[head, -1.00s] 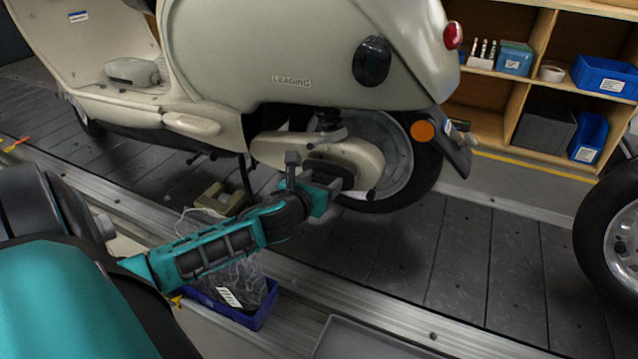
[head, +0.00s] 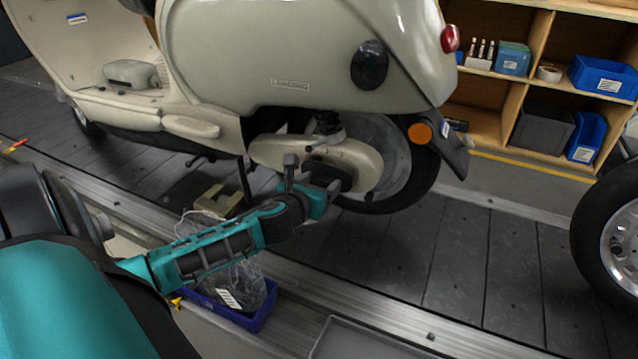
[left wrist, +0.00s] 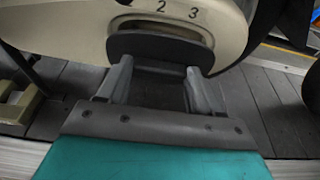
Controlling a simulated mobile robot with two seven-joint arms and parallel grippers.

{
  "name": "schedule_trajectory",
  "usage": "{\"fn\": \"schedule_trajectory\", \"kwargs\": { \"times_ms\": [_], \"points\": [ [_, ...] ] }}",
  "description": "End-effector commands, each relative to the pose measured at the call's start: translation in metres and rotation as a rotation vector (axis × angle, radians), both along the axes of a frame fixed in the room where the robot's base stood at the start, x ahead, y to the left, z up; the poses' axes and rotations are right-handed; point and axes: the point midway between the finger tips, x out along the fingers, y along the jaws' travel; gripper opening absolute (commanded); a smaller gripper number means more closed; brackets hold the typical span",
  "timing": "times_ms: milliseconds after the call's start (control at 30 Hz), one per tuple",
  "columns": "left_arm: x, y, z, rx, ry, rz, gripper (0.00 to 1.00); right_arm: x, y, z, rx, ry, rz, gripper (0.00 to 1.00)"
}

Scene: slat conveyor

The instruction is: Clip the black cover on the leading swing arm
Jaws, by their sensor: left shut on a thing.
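The scooter labelled LEADING (head: 290,86) stands on the slat conveyor, its cream swing arm (head: 357,156) beside the rear wheel. The swing arm fills the top of the left wrist view (left wrist: 75,22), with a slot and the numbers 2 and 3. My left gripper (head: 335,185) is shut on the black cover (head: 327,172), right at the swing arm's side. In the left wrist view, the cover (left wrist: 160,47) lies across the fingertips, just below and partly over the slot. I cannot tell whether it is seated. My right gripper is not in view.
A blue bin (head: 263,315) with a clear bag is below my left arm. A beige block (head: 213,202) lies on the conveyor near the stand. Another wheel (head: 622,240) is at the right. Shelves (head: 512,100) with bins stand behind. Slats between the wheels are clear.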

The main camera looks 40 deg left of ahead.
Motion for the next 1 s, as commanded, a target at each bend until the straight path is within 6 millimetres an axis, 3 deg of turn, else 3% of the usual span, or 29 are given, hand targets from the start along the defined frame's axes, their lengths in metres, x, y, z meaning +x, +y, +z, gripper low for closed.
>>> {"fn": "schedule_trajectory", "kwargs": {
  "times_ms": [1000],
  "points": [
    [0.023, 0.007, 0.001, -0.001, -0.001, 0.000, 0.36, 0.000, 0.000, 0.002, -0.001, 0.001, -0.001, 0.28]
  ]
}}
